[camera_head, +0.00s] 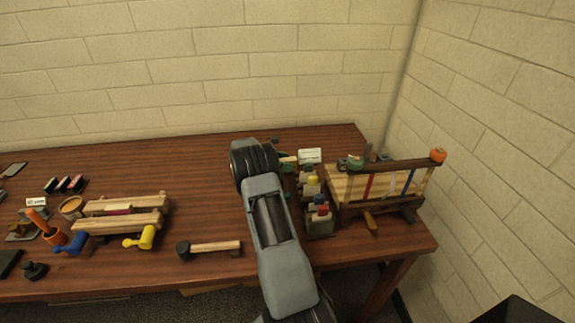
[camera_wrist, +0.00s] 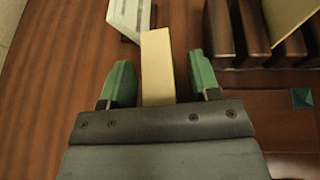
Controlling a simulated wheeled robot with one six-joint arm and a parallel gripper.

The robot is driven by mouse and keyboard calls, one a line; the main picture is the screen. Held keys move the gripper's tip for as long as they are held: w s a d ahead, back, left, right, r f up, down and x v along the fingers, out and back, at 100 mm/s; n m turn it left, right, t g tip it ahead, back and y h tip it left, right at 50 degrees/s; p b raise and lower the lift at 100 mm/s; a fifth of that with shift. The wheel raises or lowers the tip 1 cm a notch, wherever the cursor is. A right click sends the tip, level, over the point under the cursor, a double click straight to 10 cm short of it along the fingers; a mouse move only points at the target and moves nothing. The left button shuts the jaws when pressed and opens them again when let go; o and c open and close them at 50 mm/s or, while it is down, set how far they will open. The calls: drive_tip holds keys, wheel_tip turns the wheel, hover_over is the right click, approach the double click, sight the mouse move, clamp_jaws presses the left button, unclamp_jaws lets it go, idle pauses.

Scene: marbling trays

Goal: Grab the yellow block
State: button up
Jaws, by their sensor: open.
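A pale yellow block (camera_wrist: 157,65) lies on the brown table in the wrist view. It is long and narrow, and its near end is hidden behind my gripper's front edge. My gripper (camera_wrist: 161,78) is open, with one green fingertip on each side of the block. In the head view my arm reaches to the back right of the table and hides most of this spot, so I cannot make out the block clearly there.
A white card (camera_wrist: 131,14) stands just beyond the block. A dark slotted wooden piece (camera_wrist: 219,30) is close on the right. In the head view a wooden frame (camera_head: 403,165) and a rack of bottles (camera_head: 320,227) stand right of my arm. A yellow-headed tool (camera_head: 146,237) lies left.

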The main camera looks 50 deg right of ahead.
drive_tip(key=shift+s+d+f, duration=0.1)
drive_tip(key=shift+s+d, duration=0.1)
drive_tip(key=shift+d, duration=0.05)
drive_tip(key=c, duration=1)
drive_tip(key=shift+r, duration=0.2)
